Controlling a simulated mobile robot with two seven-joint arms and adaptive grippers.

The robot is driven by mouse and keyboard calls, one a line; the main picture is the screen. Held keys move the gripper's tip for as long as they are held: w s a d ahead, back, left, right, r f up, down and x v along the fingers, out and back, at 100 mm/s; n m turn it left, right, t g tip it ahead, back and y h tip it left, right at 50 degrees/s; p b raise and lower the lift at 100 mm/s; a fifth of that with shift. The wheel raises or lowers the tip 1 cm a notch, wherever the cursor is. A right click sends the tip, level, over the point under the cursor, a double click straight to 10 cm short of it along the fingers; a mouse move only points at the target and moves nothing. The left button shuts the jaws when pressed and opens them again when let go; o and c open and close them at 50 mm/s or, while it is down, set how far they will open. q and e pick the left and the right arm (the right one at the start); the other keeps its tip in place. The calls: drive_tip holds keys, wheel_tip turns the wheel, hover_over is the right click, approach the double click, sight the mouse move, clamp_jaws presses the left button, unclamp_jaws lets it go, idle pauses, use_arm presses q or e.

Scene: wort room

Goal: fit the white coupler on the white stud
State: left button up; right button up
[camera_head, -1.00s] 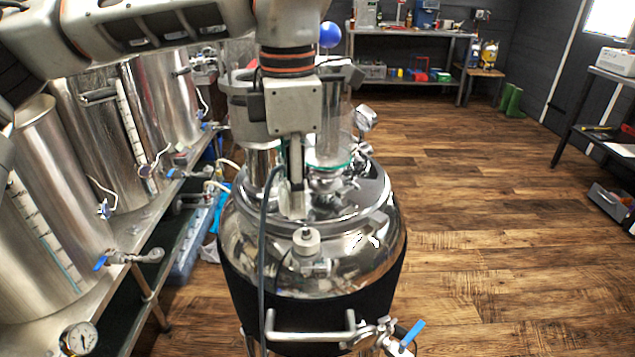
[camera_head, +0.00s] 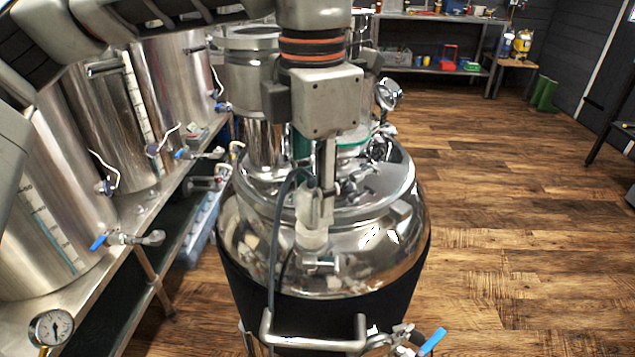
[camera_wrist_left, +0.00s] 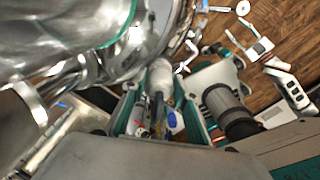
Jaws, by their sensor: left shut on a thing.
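My left gripper (camera_head: 316,204) is shut on the white coupler (camera_head: 306,206), which has a dark hose running from it. The gripper points down over the front shoulder of the steel tank. The white stud (camera_head: 312,239) stands upright on that shoulder, directly under the coupler. The two look in line and very close or touching; I cannot tell whether the coupler is seated. In the left wrist view a white cylindrical piece (camera_wrist_left: 160,76) shows beyond the hose, between the fingers. My right gripper is not in view.
The steel tank (camera_head: 400,225) has a front handle (camera_head: 312,343) and a blue-handled valve (camera_head: 432,342). Tall fittings and a gauge (camera_head: 389,93) stand on its lid behind the gripper. Steel kettles (camera_head: 50,190) line the left bench. The wooden floor at right is clear.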

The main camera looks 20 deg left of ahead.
use_arm(q)
drive_tip(key=shift+f, duration=0.3)
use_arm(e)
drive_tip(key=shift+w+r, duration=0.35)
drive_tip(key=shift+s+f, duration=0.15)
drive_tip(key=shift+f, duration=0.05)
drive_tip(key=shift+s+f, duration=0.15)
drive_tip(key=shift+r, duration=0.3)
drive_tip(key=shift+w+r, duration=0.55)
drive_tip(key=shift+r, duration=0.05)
use_arm(q)
drive_tip(key=shift+p, duration=0.4)
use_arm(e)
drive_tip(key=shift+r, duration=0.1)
